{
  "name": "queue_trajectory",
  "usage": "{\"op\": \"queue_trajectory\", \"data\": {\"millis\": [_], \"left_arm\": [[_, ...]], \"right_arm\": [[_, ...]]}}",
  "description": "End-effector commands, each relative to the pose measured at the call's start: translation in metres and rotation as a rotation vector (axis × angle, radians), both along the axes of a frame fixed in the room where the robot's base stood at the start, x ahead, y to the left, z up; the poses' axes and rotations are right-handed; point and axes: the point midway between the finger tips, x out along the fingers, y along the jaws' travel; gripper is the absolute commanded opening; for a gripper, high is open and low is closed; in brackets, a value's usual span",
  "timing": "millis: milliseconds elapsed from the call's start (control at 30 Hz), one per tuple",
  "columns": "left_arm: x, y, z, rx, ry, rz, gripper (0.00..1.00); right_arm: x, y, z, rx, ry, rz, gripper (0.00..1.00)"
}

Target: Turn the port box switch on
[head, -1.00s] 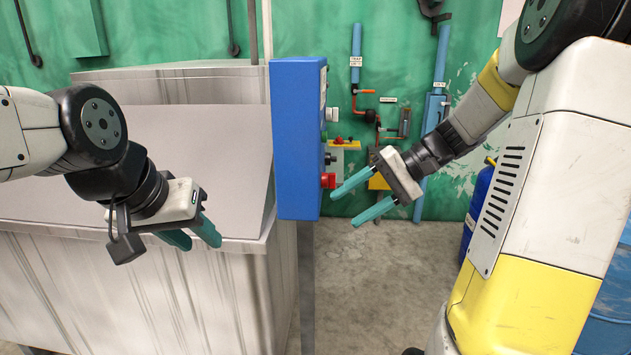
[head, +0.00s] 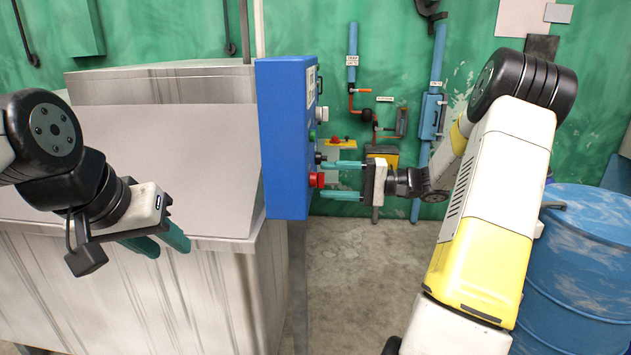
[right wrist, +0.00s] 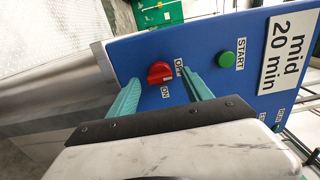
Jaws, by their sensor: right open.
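The blue port box (head: 285,140) stands on a post in the middle of the head view, with its controls on its right-hand face. A red knob (head: 316,179) sits low on that face; in the right wrist view this red knob (right wrist: 160,73) has "ON" and another, hard-to-read label beside it. My right gripper (head: 324,180) is open and level, pointing at the box, with one finger above and one below the red knob. I cannot tell whether they touch it. My left gripper (head: 171,249) hangs empty over the vat edge, its fingers apart.
A green START button (right wrist: 225,59) and a "mid 20 min" label (right wrist: 290,50) share the box face. A metal vat (head: 150,165) stands left of the box. A blue drum (head: 575,270) stands at right. Pipes run along the green wall behind. The floor right of the post is clear.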

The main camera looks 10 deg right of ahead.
Motion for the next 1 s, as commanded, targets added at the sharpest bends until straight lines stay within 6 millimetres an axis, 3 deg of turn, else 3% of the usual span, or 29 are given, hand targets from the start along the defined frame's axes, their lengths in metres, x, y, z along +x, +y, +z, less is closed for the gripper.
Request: {"op": "queue_trajectory", "data": {"millis": [400,700,1000], "left_arm": [[0.0,0.0,0.0,0.0,0.0,0.0,0.36],[0.0,0.0,0.0,0.0,0.0,0.0,0.36],[0.0,0.0,0.0,0.0,0.0,0.0,0.36]], "right_arm": [[0.003,0.0113,0.0,-0.001,0.001,-0.001,0.58],[0.0029,0.0111,0.0,-0.001,0.001,0.0,0.0],[0.0029,0.011,-0.0002,0.007,0.032,0.0,0.0]]}}
